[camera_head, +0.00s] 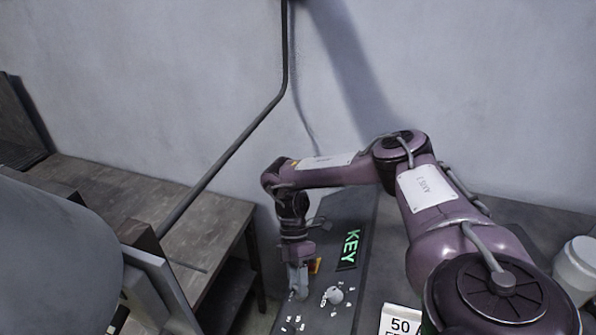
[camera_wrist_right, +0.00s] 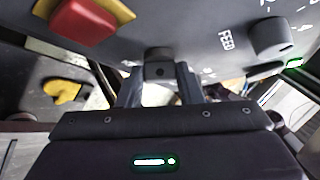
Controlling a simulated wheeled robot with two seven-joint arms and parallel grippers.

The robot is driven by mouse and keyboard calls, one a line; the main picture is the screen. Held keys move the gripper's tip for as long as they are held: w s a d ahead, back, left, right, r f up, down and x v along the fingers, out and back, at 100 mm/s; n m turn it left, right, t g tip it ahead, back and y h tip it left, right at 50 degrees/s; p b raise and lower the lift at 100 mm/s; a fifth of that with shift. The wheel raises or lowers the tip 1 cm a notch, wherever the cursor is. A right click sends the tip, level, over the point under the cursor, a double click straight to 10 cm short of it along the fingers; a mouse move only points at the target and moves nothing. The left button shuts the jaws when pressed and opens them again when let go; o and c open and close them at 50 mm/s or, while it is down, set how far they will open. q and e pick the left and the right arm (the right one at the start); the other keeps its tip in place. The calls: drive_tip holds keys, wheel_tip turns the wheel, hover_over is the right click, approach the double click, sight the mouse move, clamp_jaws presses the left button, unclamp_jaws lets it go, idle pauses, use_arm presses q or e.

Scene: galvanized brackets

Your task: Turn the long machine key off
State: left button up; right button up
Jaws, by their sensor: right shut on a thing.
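The dark grey control panel (camera_head: 352,212) carries a green lit KEY sign (camera_head: 349,249). My right gripper (camera_head: 298,287) reaches down to the panel's left part, beside a pale round knob (camera_head: 333,295). In the right wrist view, my right gripper's two fingers (camera_wrist_right: 158,92) are shut on a small dark grey key (camera_wrist_right: 158,66) that juts from the panel face. Most of the key's shaft and its angle against the panel marks are hidden by the fingers. My left gripper is not in view.
A red button (camera_wrist_right: 84,20) on a yellow base sits close to the key. A round knob (camera_wrist_right: 270,35) and a small green light (camera_wrist_right: 294,63) are on the FEED side. A wooden bench (camera_head: 120,190) stands left. A white container (camera_head: 577,268) is at the right.

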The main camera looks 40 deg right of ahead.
drive_tip(key=shift+w+n+g+b, duration=0.3)
drive_tip(key=shift+n+g, duration=0.4)
drive_tip(key=shift+n, duration=0.3)
drive_tip(key=shift+f+n+g+b, duration=0.15)
drive_tip(key=shift+n+g+b, duration=0.45)
drive_tip(key=shift+n, duration=0.3)
drive_tip(key=shift+s, duration=0.1)
drive_tip(key=o, duration=1)
